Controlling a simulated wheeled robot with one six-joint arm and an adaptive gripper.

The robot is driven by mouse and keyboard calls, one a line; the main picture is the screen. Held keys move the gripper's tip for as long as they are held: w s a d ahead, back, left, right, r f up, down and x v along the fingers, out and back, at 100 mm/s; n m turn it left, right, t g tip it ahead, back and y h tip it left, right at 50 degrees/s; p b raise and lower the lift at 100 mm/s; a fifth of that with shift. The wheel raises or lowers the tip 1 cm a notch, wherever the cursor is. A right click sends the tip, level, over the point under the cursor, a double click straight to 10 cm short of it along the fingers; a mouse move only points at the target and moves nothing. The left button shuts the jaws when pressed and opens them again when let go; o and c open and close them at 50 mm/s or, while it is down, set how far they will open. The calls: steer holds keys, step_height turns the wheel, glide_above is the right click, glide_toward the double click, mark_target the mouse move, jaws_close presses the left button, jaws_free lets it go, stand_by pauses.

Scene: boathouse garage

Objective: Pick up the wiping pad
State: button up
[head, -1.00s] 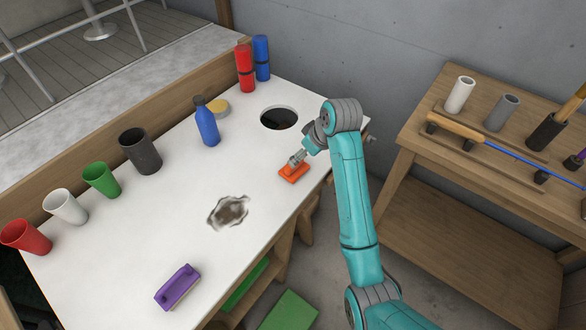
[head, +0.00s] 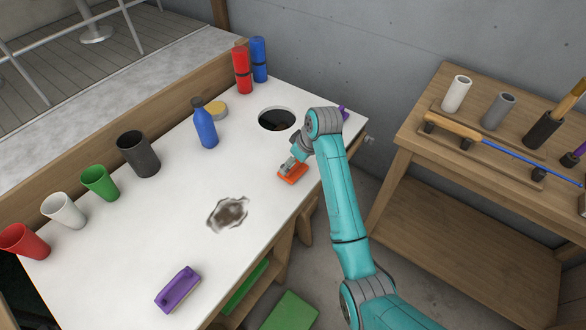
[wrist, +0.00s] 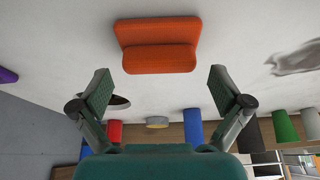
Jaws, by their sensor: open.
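An orange wiping pad (head: 292,175) with a raised grip lies on the white worktop near its right edge. In the wrist view the orange pad (wrist: 158,45) sits ahead of the fingertips, its long side across the gap. My gripper (wrist: 160,90) is open, with nothing between its fingers. In the head view my gripper (head: 289,166) is right at the pad and partly hides it; I cannot tell whether they touch. A purple pad with a handle (head: 178,290) lies at the front of the worktop.
A dark smudge (head: 228,214) marks the worktop (head: 160,230). A round hole (head: 277,119) lies behind my gripper. A blue bottle (head: 205,124) and several cups line the back left. A wooden bench (head: 470,210) stands at right.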

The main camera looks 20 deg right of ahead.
steer(key=shift+x, duration=1.05)
steer(key=c, duration=1)
step_height(320, 180, up, 10)
steer(key=shift+r, duration=0.1)
